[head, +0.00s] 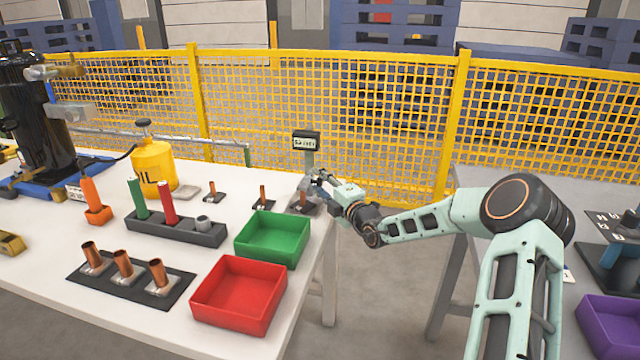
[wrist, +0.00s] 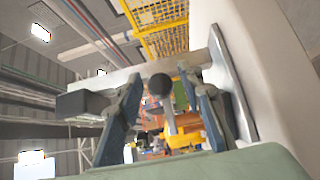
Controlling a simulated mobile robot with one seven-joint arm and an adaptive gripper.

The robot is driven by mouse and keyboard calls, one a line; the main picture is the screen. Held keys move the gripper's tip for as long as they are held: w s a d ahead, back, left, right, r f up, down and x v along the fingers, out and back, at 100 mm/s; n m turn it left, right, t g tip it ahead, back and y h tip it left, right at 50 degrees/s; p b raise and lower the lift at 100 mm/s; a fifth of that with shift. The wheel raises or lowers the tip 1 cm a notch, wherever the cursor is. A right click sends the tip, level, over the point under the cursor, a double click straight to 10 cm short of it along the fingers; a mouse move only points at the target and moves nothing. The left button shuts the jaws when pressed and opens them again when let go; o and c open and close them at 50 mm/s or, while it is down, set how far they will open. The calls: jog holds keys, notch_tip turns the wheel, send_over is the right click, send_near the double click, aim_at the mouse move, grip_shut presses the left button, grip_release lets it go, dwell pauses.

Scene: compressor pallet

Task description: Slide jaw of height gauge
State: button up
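The height gauge stands at the table's far right corner in the head view, with a dark display box (head: 306,140) on a grey column (head: 309,160). My gripper (head: 318,181) is beside the column, above the gauge's base. In the wrist view the gauge lies sideways, with its column (wrist: 110,78), display box (wrist: 80,104) and base plate (wrist: 232,80). A dark round knob (wrist: 160,84) on a short grey stem shows between the fingers of my gripper (wrist: 166,105). The fingers are apart, with gaps beside the knob. The jaw is mostly hidden in the head view.
A green bin (head: 272,240) and a red bin (head: 240,296) stand near the table's right edge. Copper pipe pieces on dark plates (head: 263,200) stand left of the gauge. A yellow mesh fence (head: 380,110) runs behind the table. A purple bin (head: 610,325) is at far right.

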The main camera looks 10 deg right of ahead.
grip_shut()
jog(key=shift+r, duration=0.15)
notch_tip(320, 180, up, 3)
jog(key=p, duration=0.4)
jog(key=shift+r, duration=0.1)
jog(key=shift+o, duration=0.9)
grip_release()
jog(key=shift+r, duration=0.1)
jog(key=shift+s, duration=0.1)
